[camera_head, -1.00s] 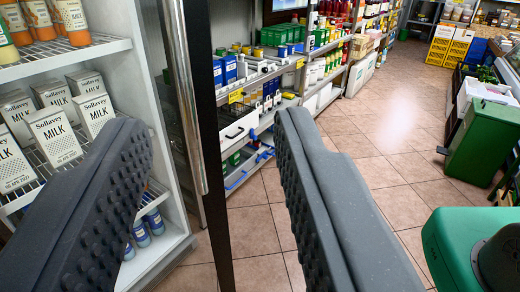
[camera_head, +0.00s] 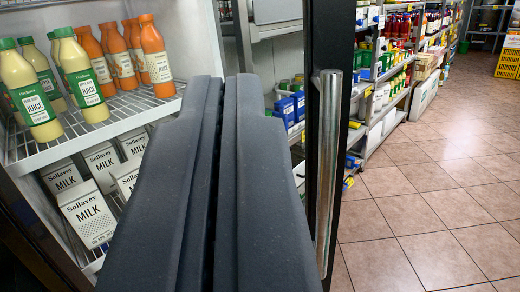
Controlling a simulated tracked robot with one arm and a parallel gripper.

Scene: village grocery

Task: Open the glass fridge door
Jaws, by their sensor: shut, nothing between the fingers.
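The fridge's glass door (camera_head: 340,130) stands open, swung out from the shelves and seen nearly edge-on as a dark frame. Its long silver handle (camera_head: 326,150) runs upright on the frame, just right of my gripper. My gripper (camera_head: 228,82) is shut and empty, its two dark fingers side by side between the fridge shelves and the door. The right finger lies close to the handle; I cannot tell whether they touch. The fingers hide part of the door's inner side and the lower shelves.
Inside the fridge, a white wire shelf (camera_head: 80,143) holds juice bottles (camera_head: 86,80) above milk cartons (camera_head: 86,212). Grocery shelves (camera_head: 385,60) stand beyond the door. The tiled floor (camera_head: 430,200) at the right is clear.

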